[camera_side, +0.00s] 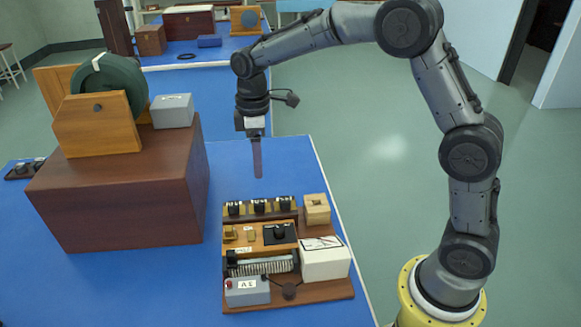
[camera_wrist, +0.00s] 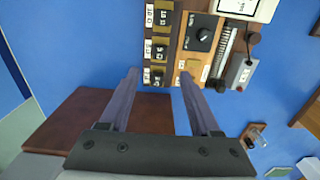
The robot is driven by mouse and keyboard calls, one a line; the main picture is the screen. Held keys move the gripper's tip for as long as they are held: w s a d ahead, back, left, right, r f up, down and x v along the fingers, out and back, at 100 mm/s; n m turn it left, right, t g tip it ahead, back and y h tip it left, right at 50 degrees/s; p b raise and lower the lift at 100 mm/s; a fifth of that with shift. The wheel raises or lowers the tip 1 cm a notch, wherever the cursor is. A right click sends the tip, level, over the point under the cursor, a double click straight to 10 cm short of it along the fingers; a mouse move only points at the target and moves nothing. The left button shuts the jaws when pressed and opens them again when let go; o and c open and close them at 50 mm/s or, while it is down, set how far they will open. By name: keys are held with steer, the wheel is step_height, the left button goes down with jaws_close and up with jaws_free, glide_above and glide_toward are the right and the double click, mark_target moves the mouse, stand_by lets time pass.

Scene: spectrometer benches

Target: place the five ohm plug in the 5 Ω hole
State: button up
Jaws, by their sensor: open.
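My gripper (camera_side: 257,165) hangs pointing down above the blue bench, behind and above the instrument board (camera_side: 318,292). In the wrist view my gripper (camera_wrist: 158,74) is open, its two fingers apart with nothing held. A row of black plug-like pieces sits on a wooden strip at the board's back edge: left (camera_side: 233,208), middle (camera_side: 259,205) and right (camera_side: 285,203). In the wrist view this row runs down the picture with small white labels; its lowest piece (camera_wrist: 154,77) shows between the fingertips. The labels are too small to read surely, so I cannot tell the five ohm plug or 5 Ω hole.
The board also carries a small wooden block (camera_side: 316,209), a black dial (camera_side: 280,233), a coil (camera_side: 262,266), a white meter (camera_side: 324,260) and a grey box (camera_side: 247,292). A large brown chest (camera_side: 125,195) stands left. Blue bench between them is clear.

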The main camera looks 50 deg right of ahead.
steer(key=s+d+r+m+t, duration=0.1)
steer(key=s+r+m+t, duration=0.1)
steer(key=s+r, duration=0.5)
steer(key=s+d+m+t, duration=0.1)
steer(key=s+m+t, duration=0.2)
steer(key=s, duration=1.8)
steer(key=m, duration=0.4)
steer(key=shift+s+d+r+t, duration=0.25)
steer(key=shift+s+d+t, duration=0.05)
